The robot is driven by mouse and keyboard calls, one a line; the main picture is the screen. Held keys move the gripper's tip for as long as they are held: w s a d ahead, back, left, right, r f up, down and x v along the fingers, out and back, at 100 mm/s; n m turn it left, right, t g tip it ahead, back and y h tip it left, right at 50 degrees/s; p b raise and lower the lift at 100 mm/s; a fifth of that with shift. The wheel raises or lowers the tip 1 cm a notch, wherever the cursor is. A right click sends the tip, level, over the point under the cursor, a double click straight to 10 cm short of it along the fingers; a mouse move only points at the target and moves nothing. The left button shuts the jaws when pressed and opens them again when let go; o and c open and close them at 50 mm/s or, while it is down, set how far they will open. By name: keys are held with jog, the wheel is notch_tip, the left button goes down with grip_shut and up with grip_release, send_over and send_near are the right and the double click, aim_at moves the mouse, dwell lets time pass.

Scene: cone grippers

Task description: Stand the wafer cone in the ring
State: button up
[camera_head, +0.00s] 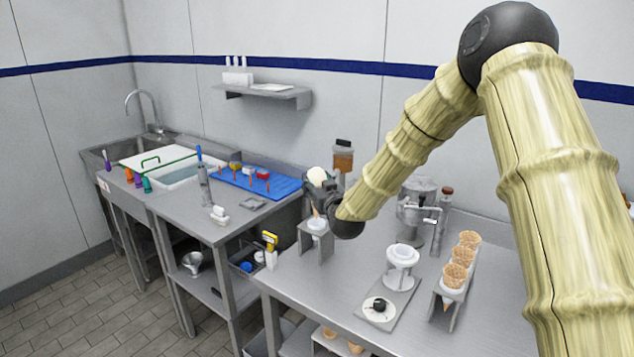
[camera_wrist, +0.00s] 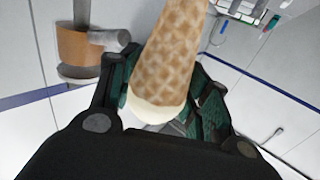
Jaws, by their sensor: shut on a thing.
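My gripper (camera_head: 322,190) is shut on the wafer cone (camera_wrist: 172,55), which has a pale, cream-coloured scoop (camera_head: 317,176) at its wide end. In the wrist view the cone lies between the green-padded fingers (camera_wrist: 165,85), scoop end towards the palm. In the head view the scoop is on top and the narrow cone (camera_head: 316,212) points down. Just below is a small grey stand with a white ring (camera_head: 317,225). Whether the tip is inside that ring or above it, I cannot tell.
A rack (camera_head: 447,294) holding several empty cones is at the right. A blue tray (camera_head: 262,182) lies on the left counter. The front middle of the table (camera_head: 325,285) is clear.

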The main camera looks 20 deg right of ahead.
jog(key=shift+f, duration=0.6)
jog(key=shift+b, duration=0.75)
dwell(1.2)
